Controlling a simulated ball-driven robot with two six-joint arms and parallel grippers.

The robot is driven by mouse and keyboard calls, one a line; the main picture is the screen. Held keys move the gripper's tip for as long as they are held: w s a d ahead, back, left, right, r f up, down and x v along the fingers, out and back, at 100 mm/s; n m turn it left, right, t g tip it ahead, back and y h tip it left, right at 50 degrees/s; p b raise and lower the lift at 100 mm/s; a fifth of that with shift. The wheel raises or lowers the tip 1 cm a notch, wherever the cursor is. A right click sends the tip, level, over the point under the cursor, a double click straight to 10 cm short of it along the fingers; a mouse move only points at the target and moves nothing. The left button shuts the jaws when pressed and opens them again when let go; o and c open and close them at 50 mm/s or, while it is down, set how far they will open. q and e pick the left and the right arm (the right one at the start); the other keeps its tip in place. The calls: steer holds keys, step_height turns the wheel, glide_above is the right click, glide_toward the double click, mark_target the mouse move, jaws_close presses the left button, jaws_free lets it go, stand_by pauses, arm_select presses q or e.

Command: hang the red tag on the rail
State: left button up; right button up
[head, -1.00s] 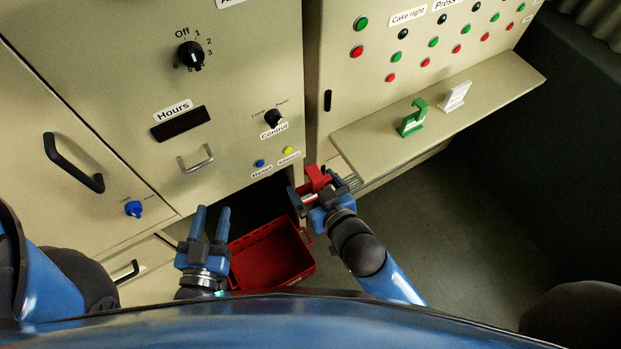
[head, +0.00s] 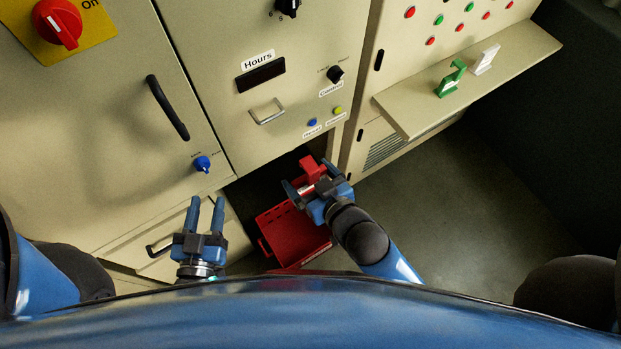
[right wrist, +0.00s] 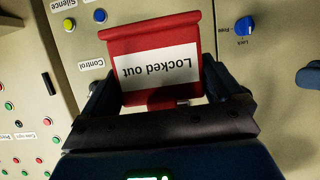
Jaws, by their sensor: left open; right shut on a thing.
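The red tag (head: 311,167) is between the fingers of my right gripper (head: 308,189), in front of the cabinet and above the red crate. In the right wrist view the tag (right wrist: 150,42) shows a white label reading "Locked out", upside down in that picture, and my right gripper (right wrist: 155,90) is shut on its lower part. My left gripper (head: 205,217) is open and empty, low in front of the left cabinet. I cannot make out which part in view is the rail; a metal bar handle (head: 267,112) sits on the cabinet below the Hours display.
A red crate (head: 268,222) stands low by the cabinet opening. A black handle (head: 167,107) and a blue knob (head: 203,164) stick out at left.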

steer(key=shift+a+r, duration=0.15)
steer(key=shift+r, duration=0.1)
steer(key=shift+w+a, duration=0.2)
steer(key=shift+w, duration=0.6)
steer(key=w+a+f+b, duration=0.1)
steer(key=w+a+b, duration=0.3)
steer(key=w+a, duration=0.4)
steer(key=shift+w+f, duration=0.3)
steer(key=shift+w, duration=1.65)
steer(key=shift+a, duration=0.15)
steer(key=o, duration=0.7)
steer(key=shift+s+b, duration=0.15)
steer(key=shift+b, duration=0.15)
